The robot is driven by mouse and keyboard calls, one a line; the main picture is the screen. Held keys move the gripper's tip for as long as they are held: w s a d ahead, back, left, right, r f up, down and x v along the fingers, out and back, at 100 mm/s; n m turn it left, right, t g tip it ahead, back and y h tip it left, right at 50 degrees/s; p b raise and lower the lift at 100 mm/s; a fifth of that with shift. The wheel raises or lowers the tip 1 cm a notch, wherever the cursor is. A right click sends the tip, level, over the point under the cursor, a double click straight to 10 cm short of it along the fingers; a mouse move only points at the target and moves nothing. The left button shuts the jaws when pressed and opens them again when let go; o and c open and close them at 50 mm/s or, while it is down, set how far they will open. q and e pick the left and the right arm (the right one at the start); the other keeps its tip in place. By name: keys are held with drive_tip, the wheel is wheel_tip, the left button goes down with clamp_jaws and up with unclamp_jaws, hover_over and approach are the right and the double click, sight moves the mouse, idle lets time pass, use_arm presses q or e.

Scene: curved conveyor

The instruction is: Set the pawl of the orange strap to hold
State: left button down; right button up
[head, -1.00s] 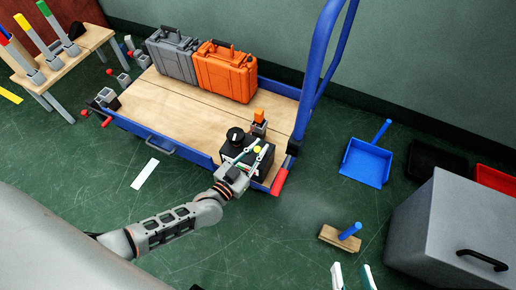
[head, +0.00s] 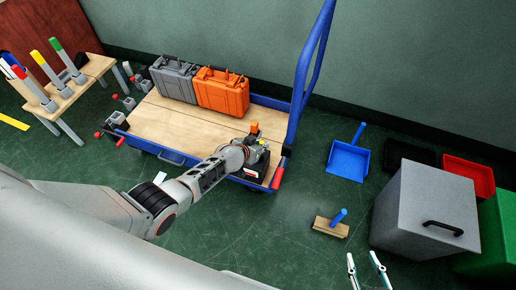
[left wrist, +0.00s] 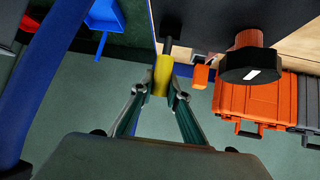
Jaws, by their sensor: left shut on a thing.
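My left gripper (head: 258,147) is at the right end of the blue cart, over a black box (head: 257,172). In the left wrist view its fingertips (left wrist: 161,92) are closed around a yellow grip (left wrist: 162,74) on a short dark stem. A black knob with a red-brown top (left wrist: 252,62) stands to the right of the grip. A small orange block (head: 254,127) sits just behind the box; an orange piece also shows in the wrist view (left wrist: 200,76). No strap webbing is clear. My right gripper (head: 367,272) is empty, with its fingers apart, above the floor at the bottom.
An orange case (head: 221,91) and a grey case (head: 174,78) stand on the cart's wooden deck (head: 185,122). The blue push handle (head: 311,72) rises at its right end. A brush (head: 331,228), blue dustpan (head: 348,160) and grey bin (head: 415,210) stand on the right.

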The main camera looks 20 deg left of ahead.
use_arm(q)
drive_tip(key=shift+w+f+g, duration=0.25)
drive_tip(key=shift+w+g, duration=0.3)
drive_tip(key=shift+g, duration=0.45)
drive_tip(key=shift+f, duration=0.1)
drive_tip(key=c, duration=1.9)
unclamp_jaws()
drive_tip(key=shift+w, duration=0.1)
drive_tip(key=shift+v, duration=6.05)
drive_tip(key=shift+w+d, duration=0.1)
